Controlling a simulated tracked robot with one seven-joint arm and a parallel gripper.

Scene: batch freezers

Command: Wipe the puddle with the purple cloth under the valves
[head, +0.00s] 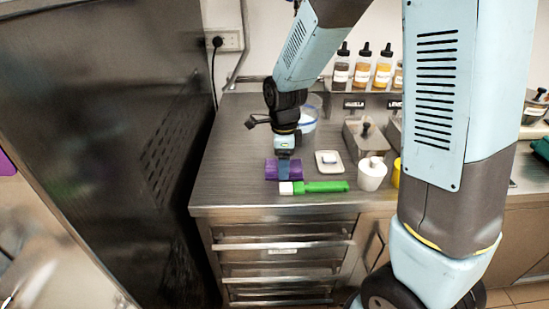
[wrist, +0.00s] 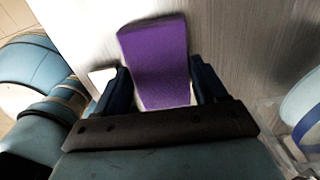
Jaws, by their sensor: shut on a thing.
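The purple cloth (head: 271,170) is at the front part of the steel counter in the head view, at the end of my arm. My gripper (head: 284,164) points down at it. In the wrist view the purple cloth (wrist: 160,60) stands between the two dark fingers of my gripper (wrist: 158,85), which are shut on it. I cannot tell whether the cloth rests on the counter or is just above it. No puddle and no valves can be made out in either view.
A green-handled tool with a white end (head: 322,187) lies just in front of the cloth. A small white dish (head: 329,163), a white pot (head: 371,174) and a steel container (head: 362,136) stand to the right. A large dark steel machine (head: 95,120) stands at left. The counter's left part (head: 232,150) is clear.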

